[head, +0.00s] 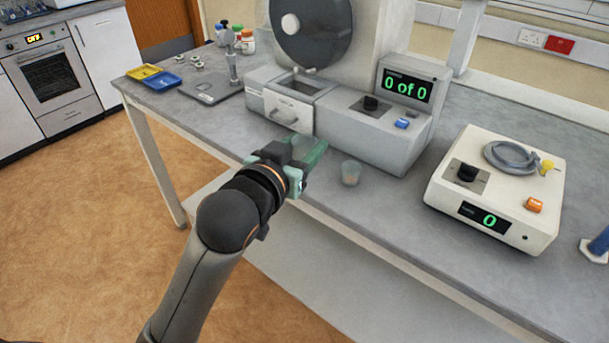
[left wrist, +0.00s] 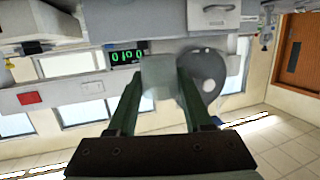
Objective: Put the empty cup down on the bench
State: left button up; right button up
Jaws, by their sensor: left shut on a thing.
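My left gripper (head: 304,158) reaches in over the front edge of the bench (head: 395,215). In the left wrist view its two dark green fingers close on a clear, pale cup (left wrist: 157,76). In the head view that cup is mostly hidden by the fingers and blends with them; I cannot tell its contents there. My right gripper is in neither view.
A grey machine with a drawer (head: 289,108) and a "0 of 0" display (head: 407,87) stands behind the gripper. A cream counter device (head: 495,185) is to the right. Blue and yellow trays (head: 162,82) lie at the far left. Bench between the second cup and the cream device is clear.

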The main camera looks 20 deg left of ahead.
pick_arm(q)
jog(key=shift+w+d, duration=0.2)
jog(key=shift+d, duration=0.05)
jog(key=shift+w+f, duration=0.15)
jog(key=shift+w, duration=0.2)
jog(key=w+a+f, duration=0.1)
jog(key=w+f, duration=0.1)
jog(key=w, duration=0.2)
jog(key=w+a+f+b, duration=0.1)
jog(key=w+f, duration=0.2)
jog(key=w, duration=0.1)
jog(key=w+a+f+b, duration=0.1)
jog(key=w+f, duration=0.2)
jog(key=w, duration=0.1)
jog(key=shift+a+f, duration=0.1)
jog(key=shift+f, duration=0.1)
jog(key=shift+w+a+f+b, duration=0.1)
jog(key=shift+w+f+b, duration=0.2)
jog(key=shift+f, duration=0.2)
notch_tip(320, 180, down, 3)
jog(key=shift+w+f, duration=0.1)
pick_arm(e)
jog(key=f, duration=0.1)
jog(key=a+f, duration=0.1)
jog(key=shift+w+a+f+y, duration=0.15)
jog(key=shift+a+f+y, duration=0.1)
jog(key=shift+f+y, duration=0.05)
